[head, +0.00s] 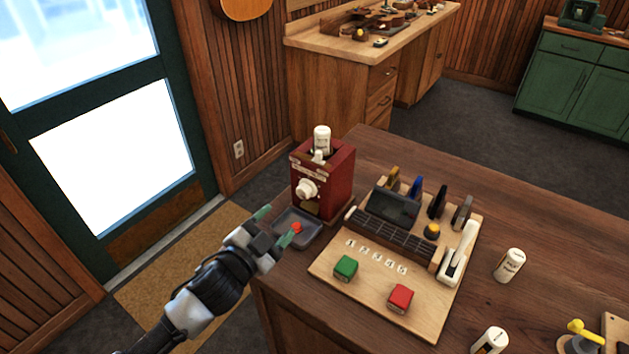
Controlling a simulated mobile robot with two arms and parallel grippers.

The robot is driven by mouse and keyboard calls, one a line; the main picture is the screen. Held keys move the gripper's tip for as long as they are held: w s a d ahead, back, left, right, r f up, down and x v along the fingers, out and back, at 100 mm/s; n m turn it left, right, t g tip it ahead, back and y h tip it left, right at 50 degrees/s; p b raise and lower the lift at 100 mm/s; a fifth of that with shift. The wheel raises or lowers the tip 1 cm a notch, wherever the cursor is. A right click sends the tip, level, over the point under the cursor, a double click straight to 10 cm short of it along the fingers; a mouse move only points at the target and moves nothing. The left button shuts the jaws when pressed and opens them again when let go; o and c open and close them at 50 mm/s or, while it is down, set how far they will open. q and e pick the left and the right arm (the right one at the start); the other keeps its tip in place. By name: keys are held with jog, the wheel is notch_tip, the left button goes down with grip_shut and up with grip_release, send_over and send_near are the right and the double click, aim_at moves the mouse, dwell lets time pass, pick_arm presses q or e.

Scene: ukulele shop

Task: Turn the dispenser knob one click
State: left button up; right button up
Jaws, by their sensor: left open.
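The dispenser (338,184) is a dark red box near the table's left back corner, with a white bottle (322,138) standing in its top. Its knob (307,190) is white and round, on the front face. A small grey tray (312,236) sits in front of it, with a small red piece (296,227) in it. My left gripper (276,226) is open, with green-tipped fingers, in front of the tray and below the knob. It looks empty and apart from the knob. My right gripper does not show.
A wooden board (436,318) right of the dispenser holds a green block (346,267), a red block (400,297), a dark fretboard-like strip (392,235) and several clamps. White bottles (509,265) stand further right. The dark table (550,225) is clear behind them.

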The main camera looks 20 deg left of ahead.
aim_at(301, 195)
pick_arm(q)
jog(key=x, duration=0.1)
jog(key=p+x, duration=0.1)
jog(key=x, duration=0.3)
jog(key=shift+w+d+r+p, duration=0.1)
jog(key=shift+w+r+p, duration=0.05)
jog(key=shift+r+p, duration=0.25)
jog(key=x, duration=0.4)
jog(key=shift+f+p, duration=0.25)
jog(key=shift+p, duration=0.1)
jog(key=shift+w+d, duration=0.1)
jog(key=shift+w, duration=0.2)
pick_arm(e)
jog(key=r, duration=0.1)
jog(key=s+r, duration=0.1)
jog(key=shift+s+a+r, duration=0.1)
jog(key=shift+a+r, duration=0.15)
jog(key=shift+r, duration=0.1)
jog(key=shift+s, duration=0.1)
pick_arm(q)
jog(key=c, duration=0.7)
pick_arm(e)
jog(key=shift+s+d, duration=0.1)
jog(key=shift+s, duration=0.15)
